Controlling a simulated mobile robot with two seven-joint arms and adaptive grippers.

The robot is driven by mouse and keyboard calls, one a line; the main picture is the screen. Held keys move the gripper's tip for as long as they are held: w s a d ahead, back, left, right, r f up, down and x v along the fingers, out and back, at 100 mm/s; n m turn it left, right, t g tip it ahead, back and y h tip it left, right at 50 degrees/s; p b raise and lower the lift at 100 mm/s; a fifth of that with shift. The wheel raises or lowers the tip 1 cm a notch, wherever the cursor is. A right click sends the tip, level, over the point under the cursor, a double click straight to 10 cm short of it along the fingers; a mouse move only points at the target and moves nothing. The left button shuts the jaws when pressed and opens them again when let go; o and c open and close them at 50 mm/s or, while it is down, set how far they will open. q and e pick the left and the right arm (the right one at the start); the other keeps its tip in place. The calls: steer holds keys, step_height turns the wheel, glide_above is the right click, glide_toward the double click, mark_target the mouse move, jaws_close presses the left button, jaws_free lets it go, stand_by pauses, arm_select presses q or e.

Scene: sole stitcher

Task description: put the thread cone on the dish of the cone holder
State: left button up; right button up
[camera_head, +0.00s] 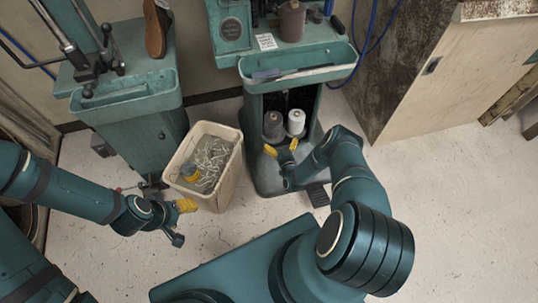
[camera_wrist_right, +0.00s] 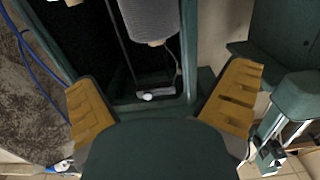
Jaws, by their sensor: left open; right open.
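A grey thread cone (camera_head: 273,126) and a white thread cone (camera_head: 296,122) stand side by side in the open cabinet under the middle machine. A brown cone (camera_head: 291,20) stands on top of that machine. My right gripper (camera_head: 281,148) is open and empty, just in front of the cabinet opening. In the right wrist view a grey cone (camera_wrist_right: 149,18) is beyond the open fingers (camera_wrist_right: 165,98), apart from them. The cone holder's dish cannot be made out clearly. My left gripper (camera_head: 184,221) is open and empty, low beside the bin.
A second teal machine (camera_head: 150,125) with a brown shoe (camera_head: 157,28) stands left. A pale cabinet (camera_head: 440,85) stands right. A pedal (camera_head: 318,194) lies on the floor. The right floor is clear.

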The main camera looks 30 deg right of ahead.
steer(key=a+r+g+y, duration=0.65)
steer(key=a+r, duration=0.35)
steer(key=a, duration=0.3)
steer(key=s+a+r+g, duration=0.3)
steer(key=s+r, duration=0.1)
steer(key=s, duration=0.2)
steer(key=s+a+r+g, duration=0.3)
steer(key=s+r, duration=0.1)
steer(key=s, duration=0.3)
steer(key=s+a+r+n+g, duration=0.1)
steer(key=s+a+r+g, duration=0.2)
steer(key=s, duration=0.4)
steer(key=shift+s+a+r+y, duration=0.25)
steer(key=shift+a+r+y, duration=0.2)
steer(key=shift+r, duration=0.4)
